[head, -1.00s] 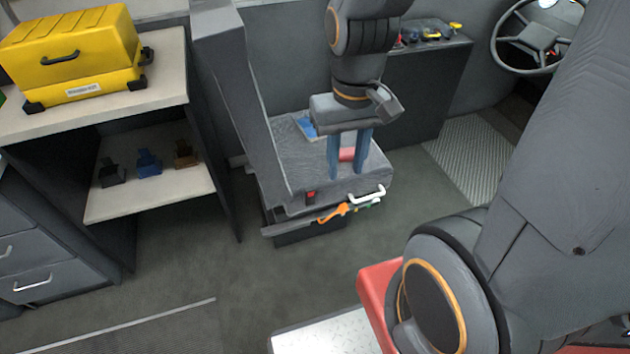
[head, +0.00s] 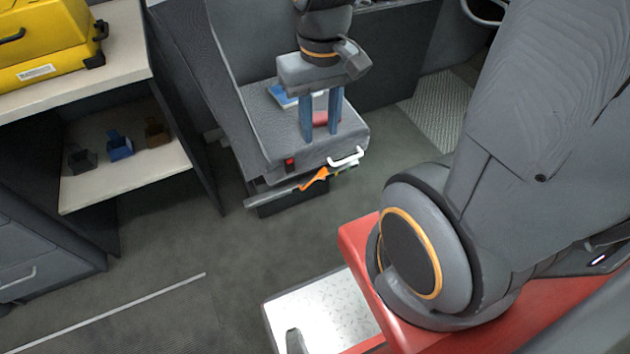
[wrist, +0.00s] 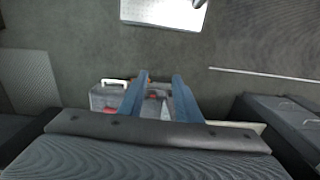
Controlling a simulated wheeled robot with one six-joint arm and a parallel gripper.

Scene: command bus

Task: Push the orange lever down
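The orange lever (head: 315,179) sticks out at the front edge of the grey seat (head: 270,120), below its cushion, in the head view. It slopes down toward the left. My gripper (head: 320,136) points down above the seat's front part, up and behind the lever in the picture. Its two blue fingers are apart, with nothing held between them; they also show in the wrist view (wrist: 163,77). A red patch shows behind the fingers in both views. The gripper is not touching the lever.
A white handle (head: 346,158) sits right of the lever, and a red button (head: 289,163) is on the seat front. A shelf (head: 130,176) with small clips and a yellow case (head: 45,40) stand left. The floor (head: 200,240) before the seat is clear.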

